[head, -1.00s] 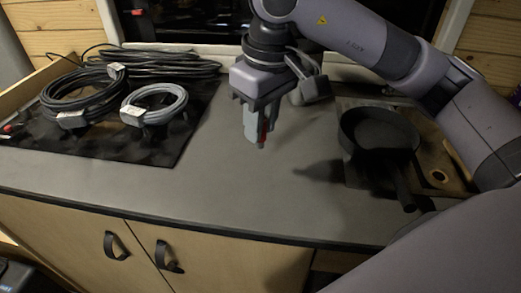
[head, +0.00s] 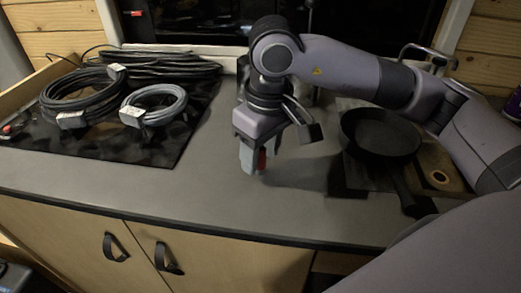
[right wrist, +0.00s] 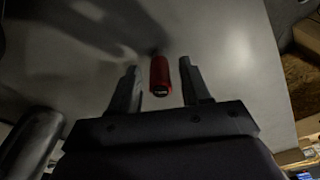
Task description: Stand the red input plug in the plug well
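The red input plug (right wrist: 160,76) is a small red cylinder with a dark, marked near end. In the right wrist view it lies between the two fingers of my right gripper (right wrist: 160,65), with a narrow gap on each side. In the head view the plug (head: 262,160) shows as a red strip beside a pale finger of my right gripper (head: 253,168), low over the counter. The plug's lower end is hidden, so I cannot tell what it rests on. I cannot make out the plug well. My left gripper is not in view.
A black pan (head: 380,132) sits right of the gripper, its handle toward the front edge. Coiled cables (head: 80,97) lie on a dark mat (head: 125,150) at the left. The grey counter (head: 205,185) is clear between mat and gripper.

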